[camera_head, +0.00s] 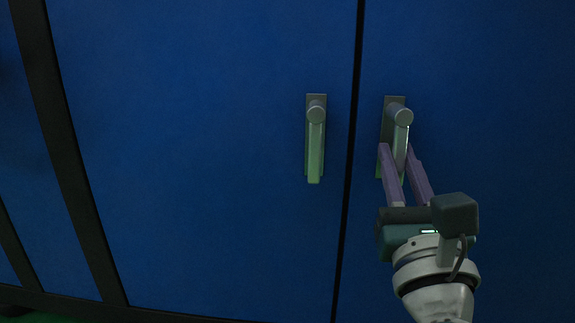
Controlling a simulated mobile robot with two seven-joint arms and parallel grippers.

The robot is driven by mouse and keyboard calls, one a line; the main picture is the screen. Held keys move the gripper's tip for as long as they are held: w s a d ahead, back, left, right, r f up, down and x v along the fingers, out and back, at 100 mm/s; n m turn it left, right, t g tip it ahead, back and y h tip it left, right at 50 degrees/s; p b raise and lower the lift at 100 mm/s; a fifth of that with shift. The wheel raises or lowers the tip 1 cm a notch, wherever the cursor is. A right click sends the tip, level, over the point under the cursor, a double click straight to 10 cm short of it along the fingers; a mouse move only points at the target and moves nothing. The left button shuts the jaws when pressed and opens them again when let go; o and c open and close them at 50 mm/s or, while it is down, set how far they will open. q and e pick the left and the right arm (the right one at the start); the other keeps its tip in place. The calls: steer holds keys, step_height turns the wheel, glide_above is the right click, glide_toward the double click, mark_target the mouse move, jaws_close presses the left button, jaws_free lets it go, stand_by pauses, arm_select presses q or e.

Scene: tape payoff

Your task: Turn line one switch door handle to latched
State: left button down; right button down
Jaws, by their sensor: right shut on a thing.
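Two grey lever handles stand on a blue cabinet, one on each side of a dark vertical gap. The left handle (315,143) hangs straight down on its back plate and nothing touches it. The right handle (399,122) also points down, with a slight tilt against its plate. My right gripper (399,156) comes up from below, its two purple fingers on either side of the right handle's lever, shut on it. The lever's lower end is partly hidden by the fingers. No label shows which door is line one. My left gripper is not in view.
The blue door panels (220,220) are flat and bare around the handles. Dark frame bars (62,150) run down the left side and along the bottom. A bit of green floor (60,317) shows at the lower left.

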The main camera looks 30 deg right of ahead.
steer(key=shift+w+a+m+h, duration=0.15)
steer(key=shift+m+h, duration=0.25)
steer(key=shift+m, duration=0.3)
steer(key=c, duration=0.8)
jaws_free()
steer(key=p+v, duration=0.1)
steer(key=v, duration=0.9)
steer(key=shift+r, duration=0.2)
